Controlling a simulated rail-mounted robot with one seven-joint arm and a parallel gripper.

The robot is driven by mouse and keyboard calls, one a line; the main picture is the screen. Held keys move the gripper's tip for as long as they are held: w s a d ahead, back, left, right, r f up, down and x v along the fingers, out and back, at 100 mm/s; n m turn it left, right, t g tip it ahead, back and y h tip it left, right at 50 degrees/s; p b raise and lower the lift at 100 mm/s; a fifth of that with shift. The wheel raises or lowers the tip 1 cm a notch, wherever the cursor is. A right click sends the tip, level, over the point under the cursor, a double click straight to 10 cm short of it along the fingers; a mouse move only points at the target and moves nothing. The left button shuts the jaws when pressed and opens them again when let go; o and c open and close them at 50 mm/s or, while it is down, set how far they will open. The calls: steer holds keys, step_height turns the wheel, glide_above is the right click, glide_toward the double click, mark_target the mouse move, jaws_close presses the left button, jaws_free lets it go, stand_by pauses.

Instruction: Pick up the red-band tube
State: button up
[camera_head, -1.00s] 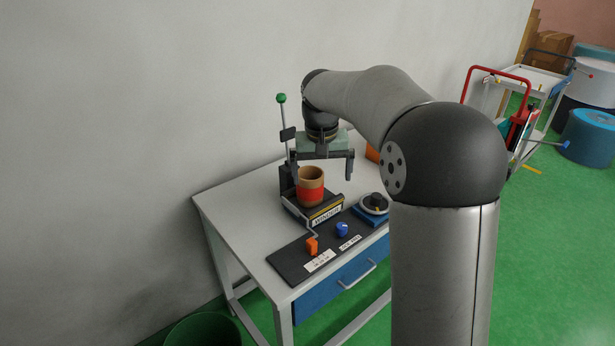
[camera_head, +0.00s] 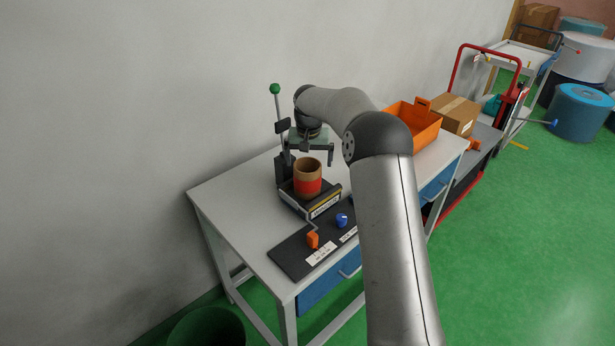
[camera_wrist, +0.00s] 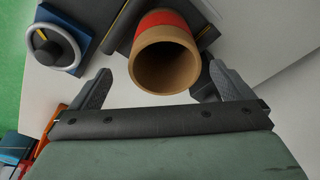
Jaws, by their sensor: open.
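The red-band tube (camera_head: 308,188) is a brown cardboard cylinder with a wide red band. It stands upright on the black winder base (camera_head: 322,207) on the white table. In the wrist view the tube (camera_wrist: 166,20) is at top centre, its open end facing the camera. My gripper (camera_head: 311,158) is open and empty, behind and slightly above the tube in the head view. In the wrist view my gripper's two fingers (camera_wrist: 160,78) point toward either side of the tube's rim. My arm hides part of the table.
A green-knobbed lever (camera_head: 276,105) rises close behind the tube. A black panel with orange and blue knobs (camera_head: 300,255) lies in front. An orange bin (camera_head: 415,130) and cardboard box (camera_head: 455,115) are to the right. A dial (camera_wrist: 52,46) shows in the wrist view.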

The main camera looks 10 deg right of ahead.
mark_target(308, 171)
steer(key=shift+w+a+f+p, duration=0.15)
steer(key=shift+f+p, duration=0.25)
steer(key=shift+f, duration=0.65)
steer(key=shift+w+d+f+p, duration=0.1)
steer(key=shift+w+f+p, duration=0.25)
steer(key=shift+f, duration=0.65)
steer(key=shift+w+a+f+p, duration=0.15)
steer(key=shift+f+p, duration=0.25)
steer(key=shift+f, duration=0.65)
steer(key=shift+d, duration=0.1)
steer(key=c, duration=1.1)
